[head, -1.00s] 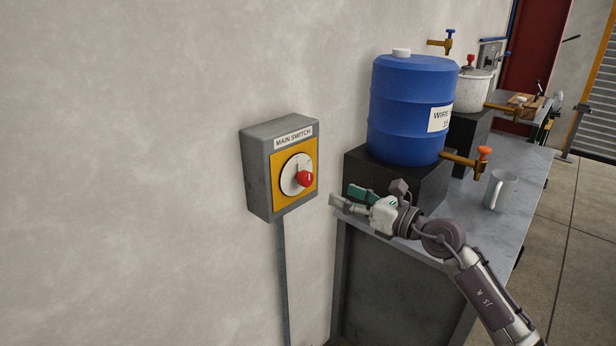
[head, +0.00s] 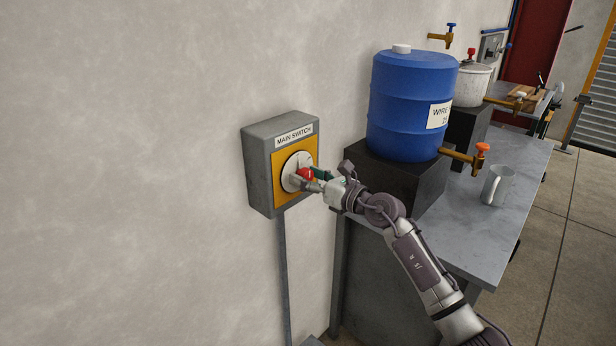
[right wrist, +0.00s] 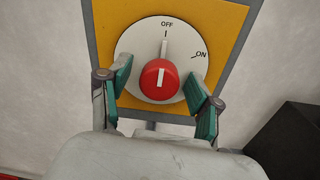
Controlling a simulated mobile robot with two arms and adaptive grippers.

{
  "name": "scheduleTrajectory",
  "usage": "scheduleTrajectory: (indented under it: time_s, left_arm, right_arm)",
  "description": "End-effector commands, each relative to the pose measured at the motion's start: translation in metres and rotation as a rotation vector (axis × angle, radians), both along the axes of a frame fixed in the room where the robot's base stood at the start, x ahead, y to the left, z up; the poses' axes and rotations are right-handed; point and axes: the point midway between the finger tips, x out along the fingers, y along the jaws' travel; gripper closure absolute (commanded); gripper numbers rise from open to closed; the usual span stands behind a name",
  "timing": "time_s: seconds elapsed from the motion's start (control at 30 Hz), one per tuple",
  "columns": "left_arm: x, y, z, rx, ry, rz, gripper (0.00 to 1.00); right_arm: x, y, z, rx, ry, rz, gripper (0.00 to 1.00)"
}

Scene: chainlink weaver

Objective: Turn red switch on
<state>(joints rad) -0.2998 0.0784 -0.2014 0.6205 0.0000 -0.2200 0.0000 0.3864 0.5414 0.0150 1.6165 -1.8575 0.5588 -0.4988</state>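The main switch is a grey box (head: 262,178) on the wall with a yellow plate and a white dial. Its red knob (head: 305,173) shows in the head view, partly hidden by my right gripper (head: 311,179). In the right wrist view the red knob (right wrist: 159,80) has its white mark pointing up toward OFF; ON is marked at the dial's right. My right gripper also shows there (right wrist: 160,95), with its two green-padded fingers apart on either side of the knob. Gaps show between the pads and the knob. My left gripper is not in view.
A grey workbench (head: 460,235) stands right of the switch. On it are a blue barrel (head: 410,105) on a black block (head: 388,185), with an orange tap (head: 465,156), and a grey mug (head: 497,184). Bare wall lies left of the switch.

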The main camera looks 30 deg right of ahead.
Motion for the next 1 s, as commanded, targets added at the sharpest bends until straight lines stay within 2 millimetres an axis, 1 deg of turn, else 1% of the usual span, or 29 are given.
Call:
scheduleTrajectory:
  time_s: [0.03,0.33,0.53,0.67,0.87,1.0]
  left_arm:
    - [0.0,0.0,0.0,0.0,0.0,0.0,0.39]
    - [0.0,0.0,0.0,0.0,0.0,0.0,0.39]
    - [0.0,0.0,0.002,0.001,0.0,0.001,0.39]
    - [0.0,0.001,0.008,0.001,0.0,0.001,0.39]
    - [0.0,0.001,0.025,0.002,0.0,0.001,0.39]
    - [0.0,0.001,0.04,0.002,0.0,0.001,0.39]
  right_arm:
    - [0.0,0.0,0.0,0.0,0.0,0.0,0.46]
    - [0.0,0.0,0.0,0.0,0.0,0.0,0.96]
    - [0.0,0.0,0.001,0.011,0.004,0.0,0.96]
    - [0.0,0.0,0.002,0.045,0.018,0.0,0.97]
    - [-0.001,0.0,0.004,0.154,0.057,-0.001,0.96]
    - [0.0,-0.001,0.005,0.265,0.096,-0.002,0.96]
